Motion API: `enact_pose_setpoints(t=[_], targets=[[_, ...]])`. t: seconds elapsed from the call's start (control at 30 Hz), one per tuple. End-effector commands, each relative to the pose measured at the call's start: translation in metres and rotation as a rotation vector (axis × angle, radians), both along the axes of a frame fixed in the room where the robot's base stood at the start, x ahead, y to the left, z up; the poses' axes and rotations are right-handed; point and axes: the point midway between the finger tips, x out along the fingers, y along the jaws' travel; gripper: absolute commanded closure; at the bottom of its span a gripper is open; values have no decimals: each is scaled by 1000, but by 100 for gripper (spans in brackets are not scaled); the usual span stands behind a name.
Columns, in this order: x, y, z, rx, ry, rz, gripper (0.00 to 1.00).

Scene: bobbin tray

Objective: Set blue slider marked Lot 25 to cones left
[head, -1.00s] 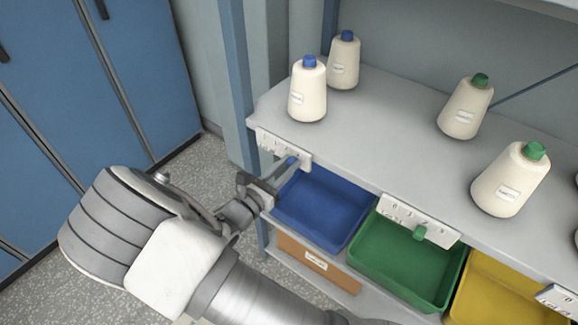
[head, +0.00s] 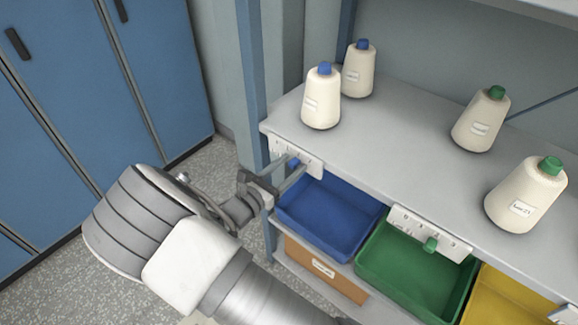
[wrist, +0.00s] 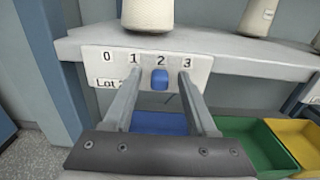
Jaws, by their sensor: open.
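The blue slider (wrist: 159,79) sits below the 2 on a white plate (wrist: 205,63) numbered 0 to 3 on the shelf's front edge. The plate's "Lot" label is partly hidden by my left finger. In the head view the slider (head: 293,163) is a small blue knob on the plate (head: 312,168). My gripper (wrist: 157,78) is open, one finger on each side of the slider with visible gaps. In the head view my gripper (head: 291,167) reaches the plate from the left. Two blue-capped cones (head: 321,100) (head: 358,72) stand on the shelf above.
Below the shelf are a blue bin (head: 335,222), a green bin (head: 405,281) and a yellow bin (head: 510,300). A second plate (head: 450,247) has a green slider (head: 430,244). Green-capped cones (head: 482,122) (head: 525,195) stand to the right. A blue post (head: 250,85) rises at the shelf's left end.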

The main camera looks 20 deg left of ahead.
Motion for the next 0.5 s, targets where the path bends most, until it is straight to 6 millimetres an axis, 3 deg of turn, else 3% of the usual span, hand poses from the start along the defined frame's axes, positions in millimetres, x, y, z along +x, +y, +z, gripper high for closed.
enact_pose_setpoints(t=[0.23, 0.5], targets=[[-20, 9, 0, 3, 1, 3, 43], [-80, 34, 0, 0, 1, 5, 43]])
